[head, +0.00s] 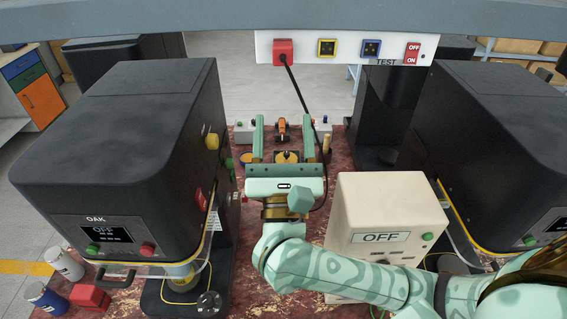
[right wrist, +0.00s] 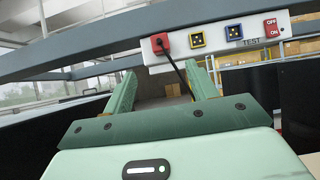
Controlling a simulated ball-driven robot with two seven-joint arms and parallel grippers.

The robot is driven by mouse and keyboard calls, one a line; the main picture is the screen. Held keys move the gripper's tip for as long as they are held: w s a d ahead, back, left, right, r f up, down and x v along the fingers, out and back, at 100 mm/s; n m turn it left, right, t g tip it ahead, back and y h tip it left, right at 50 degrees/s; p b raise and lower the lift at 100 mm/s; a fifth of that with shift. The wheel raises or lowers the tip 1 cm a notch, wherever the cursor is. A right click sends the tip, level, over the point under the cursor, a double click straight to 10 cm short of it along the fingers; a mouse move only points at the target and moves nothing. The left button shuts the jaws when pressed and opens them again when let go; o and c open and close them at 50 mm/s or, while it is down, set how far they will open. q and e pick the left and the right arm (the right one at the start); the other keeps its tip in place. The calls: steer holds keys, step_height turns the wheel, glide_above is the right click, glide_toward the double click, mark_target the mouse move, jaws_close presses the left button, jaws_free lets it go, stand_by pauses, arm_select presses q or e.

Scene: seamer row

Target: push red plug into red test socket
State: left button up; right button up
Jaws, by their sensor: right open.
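The red plug (head: 283,52) is at the left end of a white panel marked TEST, with a black cord running down from it. It also shows in the right wrist view (right wrist: 160,43). The red test socket is hidden behind it, and I cannot tell how deep the plug sits. My right gripper (head: 283,121) is open and empty, below and apart from the plug, its fingers pointing toward the panel. In the right wrist view the gripper (right wrist: 159,68) has the cord showing between its fingers. My left gripper is not in view.
The panel (head: 343,48) also has a yellow socket (head: 327,48), a blue socket (head: 371,48) and a red OFF/ON switch (head: 413,53). Black machines stand left (head: 120,130) and right (head: 480,130). A cream OFF box (head: 385,205) is beside my right arm. A grey beam (head: 200,25) crosses above.

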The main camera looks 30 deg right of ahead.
steer(key=b+v, duration=0.1)
steer(key=v, duration=0.3)
